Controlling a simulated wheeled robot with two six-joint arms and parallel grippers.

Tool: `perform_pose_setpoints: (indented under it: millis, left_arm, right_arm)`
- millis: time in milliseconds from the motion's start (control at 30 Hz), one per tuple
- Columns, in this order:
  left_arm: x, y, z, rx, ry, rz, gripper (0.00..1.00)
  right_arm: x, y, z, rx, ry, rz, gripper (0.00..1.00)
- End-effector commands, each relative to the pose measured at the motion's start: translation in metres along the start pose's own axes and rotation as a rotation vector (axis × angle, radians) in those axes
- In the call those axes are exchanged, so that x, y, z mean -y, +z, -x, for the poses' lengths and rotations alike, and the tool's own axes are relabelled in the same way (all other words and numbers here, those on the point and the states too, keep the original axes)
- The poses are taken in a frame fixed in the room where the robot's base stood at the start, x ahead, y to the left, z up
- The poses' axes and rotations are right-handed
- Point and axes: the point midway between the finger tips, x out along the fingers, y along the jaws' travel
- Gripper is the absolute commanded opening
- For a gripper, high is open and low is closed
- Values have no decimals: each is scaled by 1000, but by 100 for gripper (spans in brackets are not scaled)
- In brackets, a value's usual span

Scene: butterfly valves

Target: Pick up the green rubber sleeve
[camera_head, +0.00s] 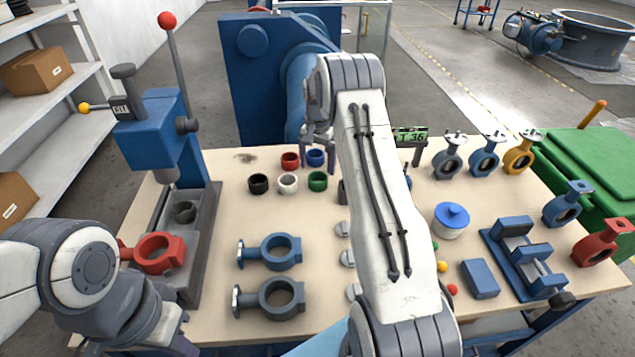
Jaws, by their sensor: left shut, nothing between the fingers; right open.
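The green rubber sleeve (317,181) is a short upright ring on the bench, at the right end of the front row of sleeves. A blue sleeve (315,157) stands just behind it. My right gripper (318,152) is open and points down by the blue sleeve, its fingers on either side of it in the picture. It sits slightly behind the green sleeve and holds nothing; its exact height is hard to tell. My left gripper (172,335) is shut and empty at the front left edge, partly hidden by its own arm.
White (288,183), black (258,184) and red (290,160) sleeves stand close by. Two blue-grey valve bodies (270,252) lie in front. A blue press (155,130) with a red valve body stands left. My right arm hides part of the bench middle.

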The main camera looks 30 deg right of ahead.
Motion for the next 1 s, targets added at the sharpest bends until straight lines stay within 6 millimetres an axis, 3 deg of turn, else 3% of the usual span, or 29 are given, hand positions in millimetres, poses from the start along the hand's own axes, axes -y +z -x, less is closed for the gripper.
perform_pose_setpoints:
  millis: [167,433,733,933,1000]
  left_arm:
    - [0,0,4,0,0,0,0]
    - [-1,0,11,0,0,0,0]
    - [-1,0,11,0,0,0,0]
    - [-1,0,11,0,0,0,0]
    - [-1,0,11,0,0,0,0]
  right_arm:
    - [0,1,-13,2,1,2,100]
    - [-2,1,-52,2,1,2,100]
    - [-2,0,-57,-1,-1,2,100]
    - [-2,0,-57,-1,-1,2,24]
    - [-2,0,-56,-1,-1,2,20]
